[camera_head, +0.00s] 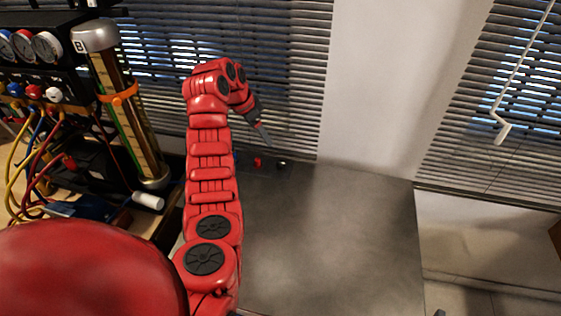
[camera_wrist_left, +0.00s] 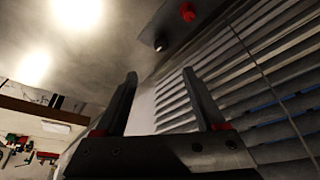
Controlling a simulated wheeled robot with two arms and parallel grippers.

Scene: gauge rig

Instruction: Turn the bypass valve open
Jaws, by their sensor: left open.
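My left gripper (camera_head: 265,138) is open and empty, pointing down near the back edge of the grey table. Its two spread fingers also show in the left wrist view (camera_wrist_left: 160,76), with nothing between them. A red knob (camera_head: 258,162) and a dark knob (camera_head: 281,165) sit on a dark plate at the table's back edge, just below the fingers in the head view. In the wrist view the red knob (camera_wrist_left: 187,12) and the dark knob (camera_wrist_left: 160,43) lie beyond the fingertips, apart from them. I cannot tell which part is the bypass valve. My right gripper is not in view.
At the left stand a rig with round gauges (camera_head: 47,46), blue, red and white fittings, several coloured hoses, and a tall gauge column (camera_head: 130,110) marked B. Window blinds (camera_head: 285,60) rise behind the table. The grey tabletop (camera_head: 330,240) right of my arm is clear.

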